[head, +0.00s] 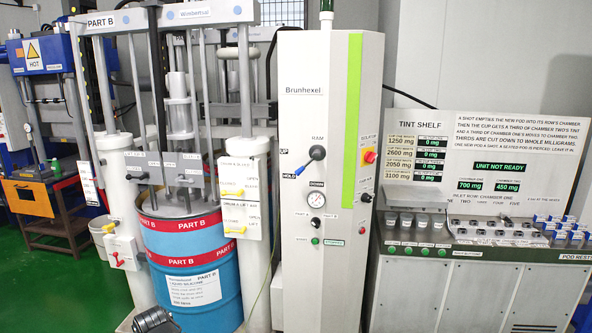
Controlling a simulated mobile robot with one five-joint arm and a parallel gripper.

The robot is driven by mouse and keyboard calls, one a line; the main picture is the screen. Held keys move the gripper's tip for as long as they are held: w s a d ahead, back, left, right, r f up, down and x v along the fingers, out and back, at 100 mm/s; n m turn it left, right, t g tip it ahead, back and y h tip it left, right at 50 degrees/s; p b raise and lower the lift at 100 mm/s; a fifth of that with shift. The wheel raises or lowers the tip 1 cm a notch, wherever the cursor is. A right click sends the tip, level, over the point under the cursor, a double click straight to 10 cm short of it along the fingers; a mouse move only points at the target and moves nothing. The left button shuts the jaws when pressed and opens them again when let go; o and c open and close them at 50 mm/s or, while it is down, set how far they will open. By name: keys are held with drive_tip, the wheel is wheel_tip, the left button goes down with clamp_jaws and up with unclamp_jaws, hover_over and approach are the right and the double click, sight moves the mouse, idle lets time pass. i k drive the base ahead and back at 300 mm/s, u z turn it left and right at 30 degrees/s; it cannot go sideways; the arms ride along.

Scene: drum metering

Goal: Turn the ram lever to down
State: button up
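The ram lever (308,162) is on the front of the tall white Brunhexel cabinet (300,260). Its round black hub sits under the RAM label, and its handle slants down and left to the HOLD label (292,171). The UP label (283,151) is left of the hub, and the DOWN label (316,184) is below it. My gripper (155,321) appears as a dark shape at the bottom edge, left of the cabinet and well away from the lever. It is partly cut off, and its fingers cannot be made out.
Below the lever are a pressure gauge (316,199) and small buttons. A red isolator knob (369,156) is on the cabinet's right side. A blue PART B drum (195,265) under a press stands left. The tint shelf (450,250) stands right. Green floor shows at far left.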

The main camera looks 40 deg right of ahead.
sight(316, 154)
drive_tip(key=i, duration=0.95)
